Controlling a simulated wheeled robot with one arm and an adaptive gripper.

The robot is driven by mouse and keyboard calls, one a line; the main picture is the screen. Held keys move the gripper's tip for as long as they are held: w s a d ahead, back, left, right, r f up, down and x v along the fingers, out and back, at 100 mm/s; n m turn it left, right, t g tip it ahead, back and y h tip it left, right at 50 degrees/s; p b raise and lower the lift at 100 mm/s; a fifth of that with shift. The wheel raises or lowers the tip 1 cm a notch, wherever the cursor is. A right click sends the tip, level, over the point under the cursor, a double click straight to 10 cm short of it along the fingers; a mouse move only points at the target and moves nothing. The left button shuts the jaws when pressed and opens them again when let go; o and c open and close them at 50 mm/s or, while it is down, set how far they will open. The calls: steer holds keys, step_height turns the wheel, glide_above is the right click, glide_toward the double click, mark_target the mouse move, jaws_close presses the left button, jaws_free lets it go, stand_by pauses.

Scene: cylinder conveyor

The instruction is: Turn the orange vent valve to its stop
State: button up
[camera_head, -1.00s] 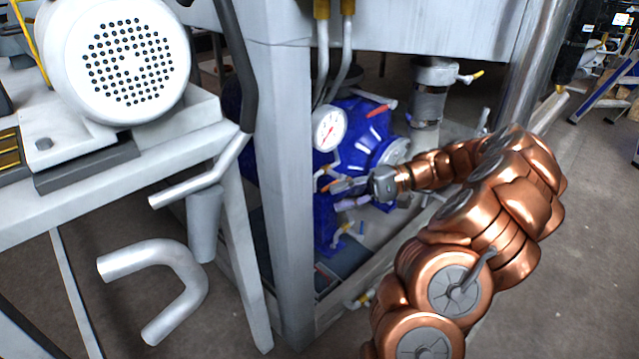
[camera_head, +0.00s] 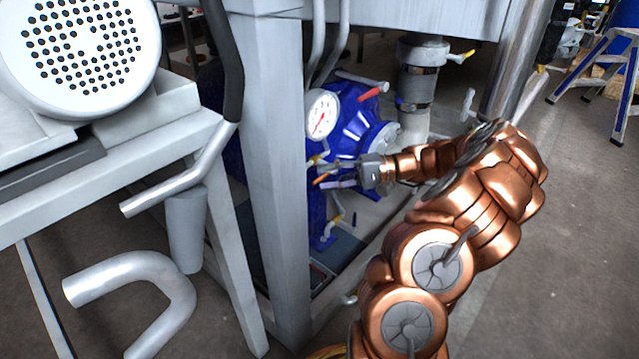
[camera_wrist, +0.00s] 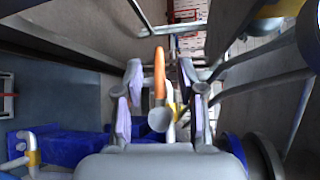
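The orange vent valve handle (camera_head: 320,180) is at the front of the blue pump body, below the round white gauge (camera_head: 322,113). In the wrist view the orange handle (camera_wrist: 159,72) stands upright in the picture, with a round grey end below it. My gripper (camera_head: 332,172) reaches in from the right at the handle. In the wrist view my gripper (camera_wrist: 162,97) has its two pale-padded fingers apart, one on each side of the handle, with gaps showing on both sides. The valve's stop cannot be made out.
The blue pump (camera_head: 358,130) also bears a red handle (camera_head: 371,95). A grey frame post (camera_head: 278,190) stands close left of the gripper. A bent pipe (camera_head: 140,262) is at lower left. Open floor lies to the right.

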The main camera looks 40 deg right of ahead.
steer(key=shift+b+x, duration=0.35)
steer(key=shift+x, duration=0.85)
jaws_close()
